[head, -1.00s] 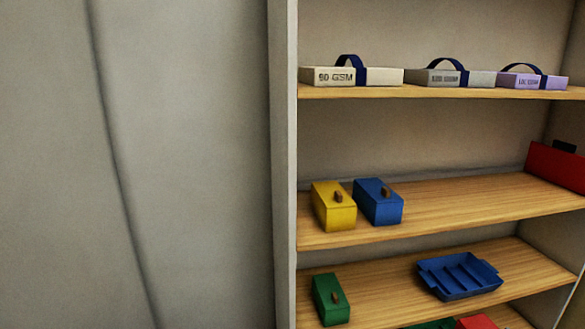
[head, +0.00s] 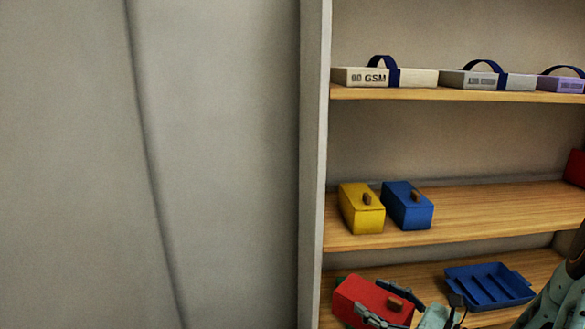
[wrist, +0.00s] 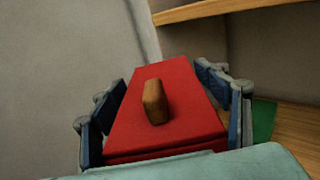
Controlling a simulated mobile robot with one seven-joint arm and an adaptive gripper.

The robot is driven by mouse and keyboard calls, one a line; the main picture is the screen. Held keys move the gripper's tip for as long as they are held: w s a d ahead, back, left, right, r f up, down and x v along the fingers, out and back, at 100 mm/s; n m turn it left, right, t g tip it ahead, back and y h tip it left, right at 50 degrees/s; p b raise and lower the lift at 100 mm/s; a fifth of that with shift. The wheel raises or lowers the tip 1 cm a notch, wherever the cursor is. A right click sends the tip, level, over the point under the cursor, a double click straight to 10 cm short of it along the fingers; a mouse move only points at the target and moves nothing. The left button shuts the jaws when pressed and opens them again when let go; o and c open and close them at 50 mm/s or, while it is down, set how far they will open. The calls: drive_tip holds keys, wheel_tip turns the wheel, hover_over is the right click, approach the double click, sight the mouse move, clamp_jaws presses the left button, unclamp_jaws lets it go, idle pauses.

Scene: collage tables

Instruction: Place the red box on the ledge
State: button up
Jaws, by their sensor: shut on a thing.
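The red box (head: 362,296) has a brown knob on its lid. It is in front of the lower shelf (head: 420,275) in the head view, at the bottom. My gripper (wrist: 160,82) is shut on the red box, with one blue-padded finger along each side; the box also fills the middle of the wrist view (wrist: 150,128). The frames show several wooden shelf boards, and I cannot tell which one is the ledge. The middle shelf (head: 490,207) is above the held box. The box's underside is hidden.
On the middle shelf stand a yellow box (head: 361,210) and a blue box (head: 407,207), with free room to their right before a red thing (head: 576,168). A blue tray (head: 490,287) is on the lower shelf. A grey upright (head: 312,150) borders the shelves. A green thing (wrist: 264,118) shows beside my gripper.

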drive_tip(key=shift+n+g+y, duration=0.7)
drive_tip(key=shift+g+y, duration=0.1)
drive_tip(key=shift+g, duration=0.1)
drive_tip(key=a, duration=0.2)
drive_tip(key=a+r, duration=0.1)
drive_tip(key=a, duration=0.1)
drive_tip(key=a+r+p, duration=0.1)
drive_tip(key=a, duration=0.1)
drive_tip(key=shift+s+a+r, duration=0.1)
drive_tip(key=shift+s+r, duration=0.05)
drive_tip(key=shift+s, duration=0.25)
wheel_tip(320, 180, up, 19)
drive_tip(key=m+t+h+p, duration=0.4)
drive_tip(key=t+h+p, duration=0.1)
drive_tip(key=p, duration=2)
hover_over(349, 294)
drive_tip(key=s, duration=0.2)
drive_tip(key=shift+s+a+m+h, duration=0.1)
drive_tip(key=shift+a+m+h, duration=0.15)
drive_tip(key=shift+m+h, duration=0.25)
drive_tip(key=shift+d, duration=0.1)
